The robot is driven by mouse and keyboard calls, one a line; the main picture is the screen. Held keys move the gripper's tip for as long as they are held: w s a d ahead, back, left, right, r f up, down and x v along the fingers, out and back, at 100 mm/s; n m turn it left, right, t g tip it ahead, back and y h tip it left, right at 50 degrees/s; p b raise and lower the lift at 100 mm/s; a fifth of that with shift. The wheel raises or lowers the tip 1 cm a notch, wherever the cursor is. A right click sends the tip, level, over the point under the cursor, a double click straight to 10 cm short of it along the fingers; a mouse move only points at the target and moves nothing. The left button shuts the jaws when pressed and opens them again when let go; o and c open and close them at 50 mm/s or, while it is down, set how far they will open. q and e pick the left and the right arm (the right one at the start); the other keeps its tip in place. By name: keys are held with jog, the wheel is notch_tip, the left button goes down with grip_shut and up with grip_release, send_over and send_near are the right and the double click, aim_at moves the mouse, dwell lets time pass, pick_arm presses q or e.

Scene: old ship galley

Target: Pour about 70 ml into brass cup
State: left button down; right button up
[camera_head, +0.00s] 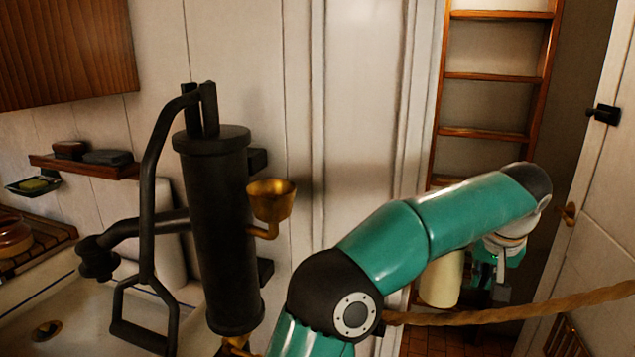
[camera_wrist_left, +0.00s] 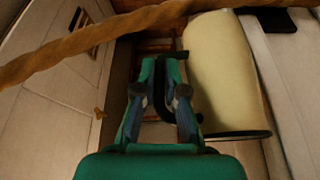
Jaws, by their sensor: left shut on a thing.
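The brass cup (camera_head: 271,203) is a small open funnel-shaped cup on a bent brass pipe at the right side of a black hand pump (camera_head: 222,235). My left arm reaches to the right, well away from the cup. My left gripper (camera_head: 495,280) hangs at the far right, partly hidden by my wrist. In the left wrist view my left gripper (camera_wrist_left: 165,95) is shut on the dark handle of a cream jug (camera_wrist_left: 222,70) with a dark rim. The jug (camera_head: 440,279) looks roughly upright in the head view; its top is hidden behind my arm. Its contents are hidden. My right gripper is out of view.
A thick rope (camera_head: 530,312) crosses at the lower right, close to my arm. A wooden ladder (camera_head: 490,77) stands behind. The pump's lever (camera_head: 152,190) and the sink (camera_head: 85,315) are at left. A door (camera_head: 595,210) bounds the right.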

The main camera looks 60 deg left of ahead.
pick_arm(q)
jog(key=s+a+r+n+p, duration=0.1)
jog(key=s+a+r, duration=0.3)
jog(key=a+r, duration=0.1)
jog(key=s+a+r+n+p, duration=0.1)
jog(key=s+a+r, duration=0.4)
jog(key=r, duration=0.2)
jog(key=s+a+r+n+g+y+p, duration=0.1)
jog(key=s+a+r+n+p, duration=0.1)
jog(key=s+a+r, duration=0.2)
jog(key=shift+s+a+r, duration=0.2)
jog(key=shift+a+r, duration=0.05)
jog(key=shift+r, duration=0.35)
jog(key=shift+s+a+r, duration=0.2)
jog(key=shift+r, duration=0.4)
